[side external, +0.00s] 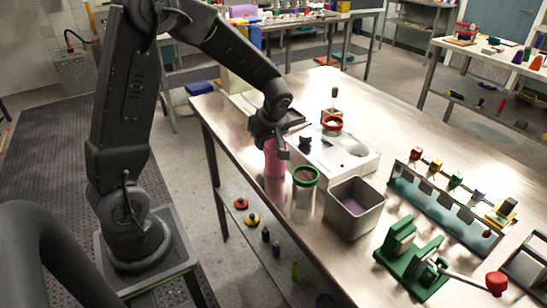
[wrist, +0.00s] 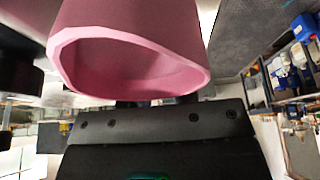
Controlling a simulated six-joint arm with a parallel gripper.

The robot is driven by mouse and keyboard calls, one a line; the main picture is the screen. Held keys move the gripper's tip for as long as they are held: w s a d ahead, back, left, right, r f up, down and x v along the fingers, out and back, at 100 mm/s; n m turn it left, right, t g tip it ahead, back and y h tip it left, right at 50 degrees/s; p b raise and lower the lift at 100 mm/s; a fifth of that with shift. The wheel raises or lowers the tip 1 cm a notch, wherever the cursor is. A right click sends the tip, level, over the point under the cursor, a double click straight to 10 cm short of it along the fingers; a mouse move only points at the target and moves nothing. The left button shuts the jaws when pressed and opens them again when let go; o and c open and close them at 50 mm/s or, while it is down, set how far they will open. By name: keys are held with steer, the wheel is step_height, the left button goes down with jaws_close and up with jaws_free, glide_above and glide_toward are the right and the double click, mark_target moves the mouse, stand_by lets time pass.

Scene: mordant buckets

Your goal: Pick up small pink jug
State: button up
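The small pink jug (side external: 274,160) is on or just above the steel bench near its left edge. I cannot tell if its base touches the bench. My gripper (side external: 278,150) is at the jug's upper part, with a dark finger across its right side. In the wrist view the pink jug (wrist: 130,60) fills the upper middle, very close to the dark gripper body, its open rim towards the camera. The fingertips are mostly hidden there, so I cannot tell whether they close on the jug.
A green-rimmed jar (side external: 306,178) stands just right of the jug, and a square metal bucket (side external: 354,208) beyond it. A white tray-like block (side external: 345,160) lies behind. A rack (side external: 450,205) and a green stand (side external: 410,250) are further right.

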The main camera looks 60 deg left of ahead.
jaws_close()
steer(key=shift+r, duration=0.25)
stand_by(0.3)
steer(key=shift+r, duration=1.8)
steer(key=s+a+r, duration=0.7)
steer(key=s, duration=0.1)
steer(key=shift+s+a, duration=0.25)
steer(key=shift+s, duration=0.15)
